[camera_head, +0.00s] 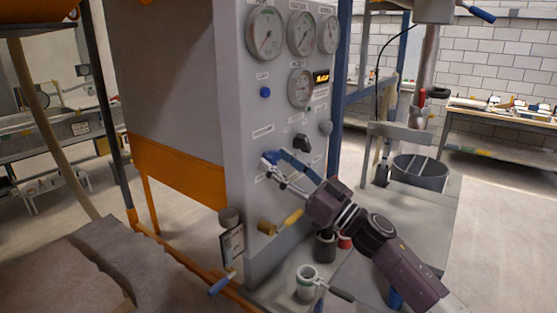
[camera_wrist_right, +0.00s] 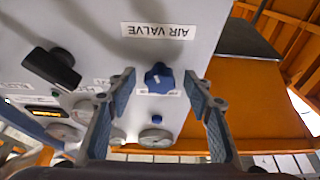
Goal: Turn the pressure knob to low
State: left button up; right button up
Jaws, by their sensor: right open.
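The grey control panel (camera_head: 237,140) stands in the middle of the head view. My right gripper (camera_head: 274,165) is open in front of it, its fingers toward the panel face. In the right wrist view a blue knob (camera_wrist_right: 158,76) shows between the spread fingertips of the right gripper (camera_wrist_right: 160,88), with no finger visibly closed on it. In the head view this knob is hidden behind the gripper. The small label beside it is too small to read, so I cannot confirm it is the pressure knob. My left gripper is not in view.
A blue button (camera_head: 265,92) and several gauges (camera_head: 264,33) are higher up. A white mug (camera_head: 306,282) stands low in front.

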jog(key=shift+a, duration=0.1)
jog(key=shift+c, duration=0.7)
jog(key=c, duration=1)
jog(key=shift+w+n, duration=0.1)
jog(key=shift+n, duration=0.3)
